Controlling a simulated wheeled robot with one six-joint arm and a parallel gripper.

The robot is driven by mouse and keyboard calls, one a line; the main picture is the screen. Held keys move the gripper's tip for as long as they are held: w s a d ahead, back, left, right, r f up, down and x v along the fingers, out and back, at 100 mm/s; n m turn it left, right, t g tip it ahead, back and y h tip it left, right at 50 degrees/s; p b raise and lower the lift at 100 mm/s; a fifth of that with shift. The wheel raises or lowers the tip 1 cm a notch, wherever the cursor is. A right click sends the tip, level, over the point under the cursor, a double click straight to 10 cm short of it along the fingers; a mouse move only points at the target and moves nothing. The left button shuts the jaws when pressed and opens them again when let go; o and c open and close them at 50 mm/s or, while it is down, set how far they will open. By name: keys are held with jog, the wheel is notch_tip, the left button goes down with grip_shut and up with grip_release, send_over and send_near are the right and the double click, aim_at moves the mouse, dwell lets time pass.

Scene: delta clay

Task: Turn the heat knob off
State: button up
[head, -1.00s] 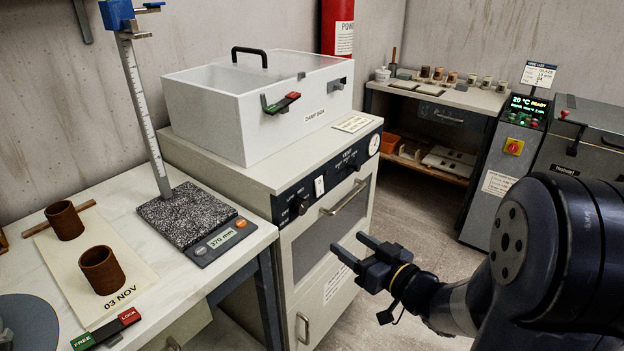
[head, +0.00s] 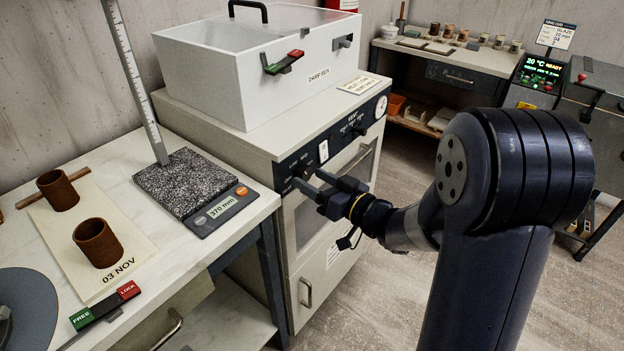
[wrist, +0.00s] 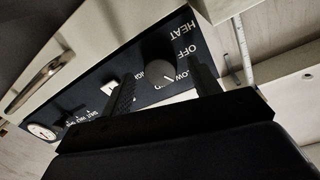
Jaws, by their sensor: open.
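The heat knob (wrist: 158,58) is dark and round on the black control panel (wrist: 85,95) of the cabinet. In the wrist view it shows beside the labels HEAT, OFF and LOW; a small pale mark on its edge is on the LOW side, but its exact setting is hard to read. My gripper (wrist: 164,74) is open, with one finger on each side of the knob in that view. Contact cannot be told. In the head view my gripper (head: 311,182) is at the panel's left end and largely hides the knob.
A white damp box (head: 205,80) stands on the cabinet. A worktable (head: 160,240) with clay cylinders and a scale is at the left.

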jog(key=shift+w+a, duration=0.3)
jog(key=shift+a, duration=0.1)
jog(key=c, duration=1)
